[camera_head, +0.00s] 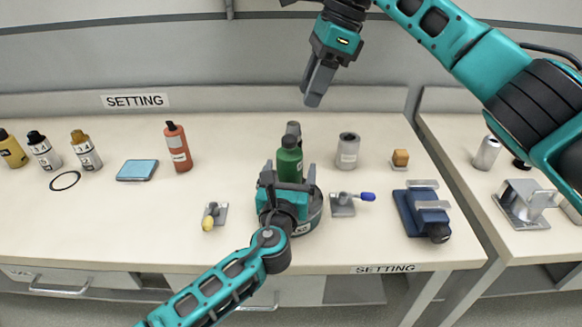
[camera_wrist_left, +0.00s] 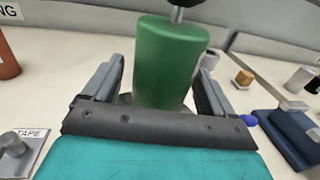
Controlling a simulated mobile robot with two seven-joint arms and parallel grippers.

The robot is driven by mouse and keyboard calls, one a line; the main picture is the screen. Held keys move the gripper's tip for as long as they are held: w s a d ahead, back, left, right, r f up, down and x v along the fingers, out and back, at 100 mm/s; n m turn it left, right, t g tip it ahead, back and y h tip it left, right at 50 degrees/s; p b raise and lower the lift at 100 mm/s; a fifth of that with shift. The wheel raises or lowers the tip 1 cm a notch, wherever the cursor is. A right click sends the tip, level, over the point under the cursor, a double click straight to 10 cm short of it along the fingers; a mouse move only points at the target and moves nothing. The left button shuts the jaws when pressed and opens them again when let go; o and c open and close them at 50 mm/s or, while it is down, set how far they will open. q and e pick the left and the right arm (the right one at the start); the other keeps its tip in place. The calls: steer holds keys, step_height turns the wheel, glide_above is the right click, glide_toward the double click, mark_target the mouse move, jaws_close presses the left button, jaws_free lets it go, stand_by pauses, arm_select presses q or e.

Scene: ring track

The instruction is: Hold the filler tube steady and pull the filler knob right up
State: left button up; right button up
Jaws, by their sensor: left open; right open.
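The filler tube is a green upright cylinder (camera_head: 289,165), which also shows large in the left wrist view (camera_wrist_left: 168,60). A thin metal rod rises from its top to the dark filler knob (camera_wrist_left: 186,4), cut off by the upper edge of that view. My left gripper (camera_head: 289,178) is open, with one finger on each side of the green tube; the wrist view shows gaps between fingers and tube. The tube's lower part is hidden by my left gripper. My right gripper (camera_head: 314,100) is open and empty, pointing down above and behind the tube.
A yellow-handled fixture (camera_head: 213,215) and a blue-handled fixture (camera_head: 345,204) flank my left gripper. A grey can (camera_head: 348,151), an orange block (camera_head: 400,158) and a blue vise-like device (camera_head: 424,212) stand to the right. A red bottle (camera_head: 178,148) stands to the left.

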arm_select(q)
steer(key=shift+w+d, duration=0.15)
steer(key=shift+w, duration=0.8)
steer(key=shift+c, duration=0.4)
